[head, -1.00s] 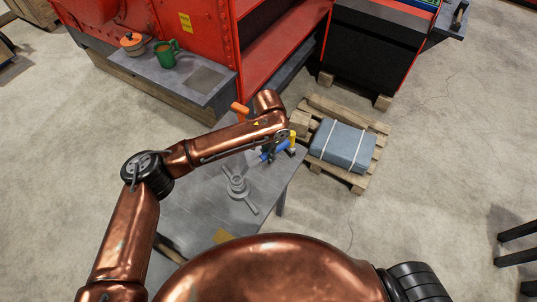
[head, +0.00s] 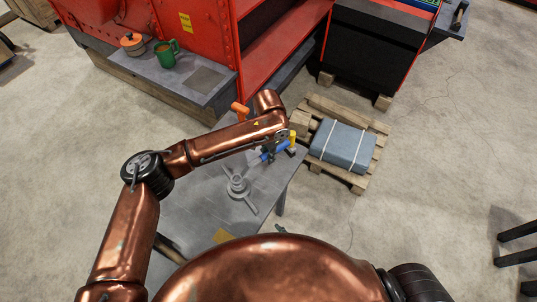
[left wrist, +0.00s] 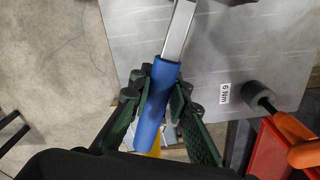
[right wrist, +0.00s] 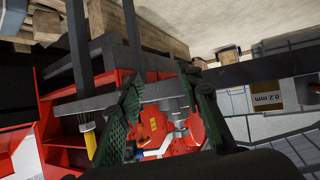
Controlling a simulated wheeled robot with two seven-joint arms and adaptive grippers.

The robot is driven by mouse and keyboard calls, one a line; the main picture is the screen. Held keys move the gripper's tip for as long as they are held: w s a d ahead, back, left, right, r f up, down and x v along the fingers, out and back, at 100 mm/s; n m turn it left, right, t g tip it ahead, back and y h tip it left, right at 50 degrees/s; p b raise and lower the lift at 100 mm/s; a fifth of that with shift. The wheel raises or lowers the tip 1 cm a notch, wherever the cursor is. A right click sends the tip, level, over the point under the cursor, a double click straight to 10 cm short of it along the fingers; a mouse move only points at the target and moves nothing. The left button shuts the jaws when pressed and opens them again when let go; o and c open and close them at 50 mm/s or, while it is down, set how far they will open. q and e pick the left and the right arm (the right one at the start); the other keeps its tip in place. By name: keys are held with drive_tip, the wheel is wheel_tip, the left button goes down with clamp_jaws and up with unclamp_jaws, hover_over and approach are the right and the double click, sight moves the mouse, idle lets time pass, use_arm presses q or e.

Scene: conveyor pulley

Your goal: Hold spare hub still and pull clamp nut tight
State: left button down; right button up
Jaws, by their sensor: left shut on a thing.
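The grey spare hub (head: 238,187) stands on the grey table, with bars reaching out from its base. I cannot separate the clamp nut from the hub at this size. My left gripper (head: 268,153) is up and right of the hub, near the table's right edge. It is shut on the blue handle of a tool with a flat metal shaft; the handle (left wrist: 155,105) shows between the green fingers in the left wrist view. My right gripper (head: 282,229) is low, beyond the table's front right edge. Its fingers (right wrist: 160,85) are apart and nothing is clearly held between them.
The table (head: 185,205) carries an orange-handled mallet (left wrist: 290,128) and a "6 Nm" label (left wrist: 222,93). A yellow-handled item (head: 293,138) is at its right edge. A pallet (head: 375,150) with a blue-grey bundle (head: 343,146) stands to the right.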

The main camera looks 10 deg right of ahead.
drive_tip(key=t, duration=0.1)
approach(256, 211)
drive_tip(key=shift+m, duration=0.3)
drive_tip(key=shift+x, duration=5.75)
drive_tip(key=shift+c, duration=0.3)
drive_tip(key=c, duration=0.8)
drive_tip(key=shift+c, duration=0.2)
clamp_jaws()
